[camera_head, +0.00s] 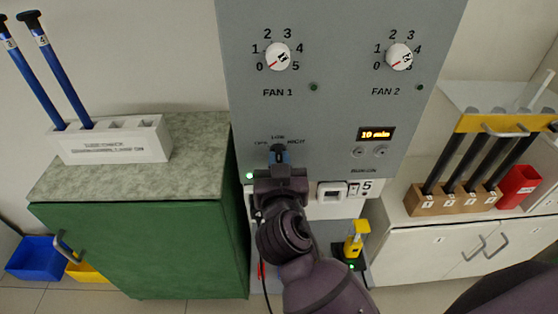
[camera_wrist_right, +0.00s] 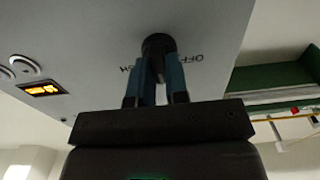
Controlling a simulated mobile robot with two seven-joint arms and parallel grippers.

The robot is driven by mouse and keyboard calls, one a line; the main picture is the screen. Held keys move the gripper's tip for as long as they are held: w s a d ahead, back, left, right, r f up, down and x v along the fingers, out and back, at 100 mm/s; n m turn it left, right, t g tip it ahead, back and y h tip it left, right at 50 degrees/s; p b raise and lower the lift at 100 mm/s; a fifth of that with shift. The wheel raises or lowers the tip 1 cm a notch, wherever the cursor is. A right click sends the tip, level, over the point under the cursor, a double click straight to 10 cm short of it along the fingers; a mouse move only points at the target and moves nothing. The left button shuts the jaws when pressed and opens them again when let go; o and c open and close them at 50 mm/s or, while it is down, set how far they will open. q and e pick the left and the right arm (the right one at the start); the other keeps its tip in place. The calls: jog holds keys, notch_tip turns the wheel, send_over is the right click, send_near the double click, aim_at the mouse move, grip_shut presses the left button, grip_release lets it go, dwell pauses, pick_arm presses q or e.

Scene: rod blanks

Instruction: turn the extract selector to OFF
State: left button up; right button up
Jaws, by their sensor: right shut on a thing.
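The extract selector (camera_head: 278,149) is a small dark knob on the grey panel (camera_head: 330,110), with OFF to its upper left, LOW above and HIGH to its upper right. My right gripper (camera_head: 280,158) is shut on the selector. In the right wrist view, the two blue fingers of the gripper (camera_wrist_right: 165,80) close around the dark knob (camera_wrist_right: 158,43), with the OFF label to its right and part of HIGH to its left. The fingers cover much of the knob, so I cannot tell exactly where its pointer stands. My left gripper is out of view.
Above are the FAN 1 dial (camera_head: 277,56) and FAN 2 dial (camera_head: 399,56). An amber display (camera_head: 376,133) is right of the selector. A green lamp (camera_head: 250,176) glows left. A green cabinet (camera_head: 150,245) and a white cabinet (camera_head: 440,245) flank the panel.

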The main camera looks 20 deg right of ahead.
grip_shut()
jog(key=shift+r+n+p, duration=0.1)
jog(key=shift+n+p, duration=0.2)
jog(key=shift+n, duration=0.2)
jog(key=n+p, duration=0.1)
jog(key=n, duration=0.2)
jog(key=shift+r+n+p, duration=0.1)
jog(key=shift+n+p, duration=0.3)
jog(key=n+p, duration=0.2)
jog(key=n, duration=0.2)
jog(key=shift+a, duration=0.1)
jog(key=shift+n+p, duration=0.45)
jog(key=shift+n, duration=1.25)
jog(key=shift+w, duration=0.1)
